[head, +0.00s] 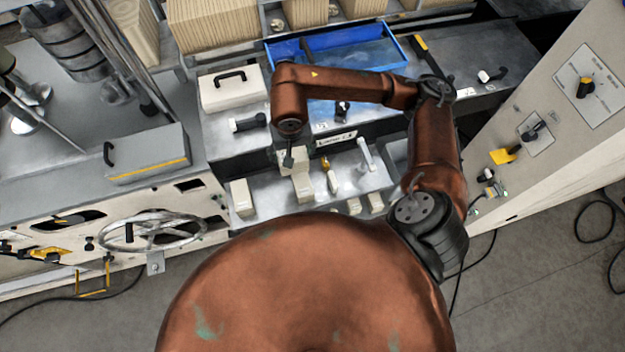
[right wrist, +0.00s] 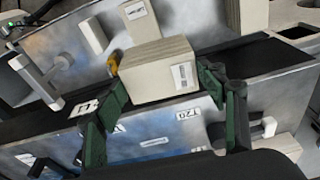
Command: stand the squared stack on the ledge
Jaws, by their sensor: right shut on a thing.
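My right gripper (head: 290,158) reaches down over the front of the machine. In the right wrist view its green fingers (right wrist: 163,84) are shut on a cream, block-like stack (right wrist: 150,78) with a white label on one face. The held stack shows in the head view, partly hidden by the gripper. It is over the dark strip at the back edge of the grey metal ledge (head: 270,205); I cannot tell whether it touches anything. Another cream block (head: 303,189) stands on the ledge just in front of it. My left gripper is not in view.
Several cream blocks stand on the ledge, one at its left end (head: 241,198). A yellow-topped item (head: 326,164) and a white handle (head: 366,153) are right of the held stack. A blue tray (head: 390,45) and white box (head: 233,95) lie behind. Bare ledge shows left of the middle block.

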